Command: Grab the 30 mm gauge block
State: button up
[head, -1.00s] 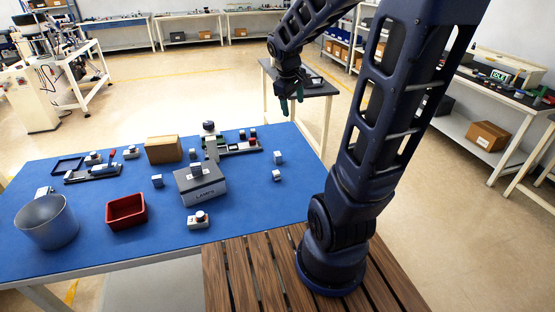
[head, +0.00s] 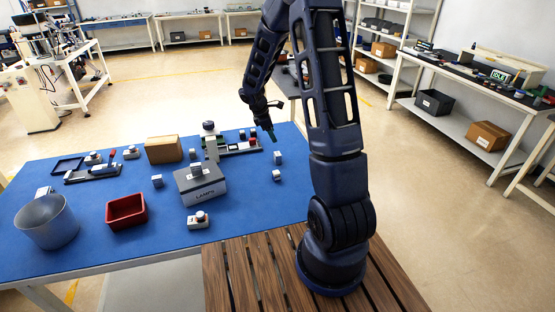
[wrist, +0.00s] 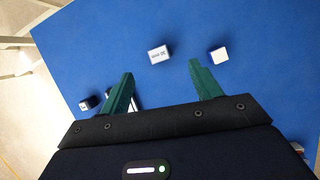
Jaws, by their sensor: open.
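A small pale block (wrist: 159,54) with dark lettering lies on the blue table, just beyond and between my fingertips in the wrist view. The lettering is too small to read surely, so I cannot confirm the 30 mm mark. A second pale block (wrist: 218,54) lies to its right, beyond the right finger. In the head view two small blocks stand near the table's right side, one farther back (head: 278,157) and one nearer (head: 276,174); I cannot tell which matches which. My gripper (wrist: 162,68) is open and empty, its green fingers apart; in the head view it hangs (head: 272,138) above the back right of the table.
A fixture rail (head: 235,147) with small blocks lies at the table's back, close to my gripper. A grey box marked LAMPS (head: 205,192), a red bin (head: 126,211), a cardboard box (head: 163,150) and a grey bucket (head: 47,222) stand farther left. The table's right front is clear.

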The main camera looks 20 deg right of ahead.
jog(key=n, duration=0.2)
send_near(277, 154)
jog(key=x, duration=1.1)
jog(key=shift+w+f, duration=0.1)
jog(key=shift+f, duration=0.1)
jog(key=c, duration=1.2)
jog(key=shift+o, duration=0.2)
jog(key=shift+r, duration=0.15)
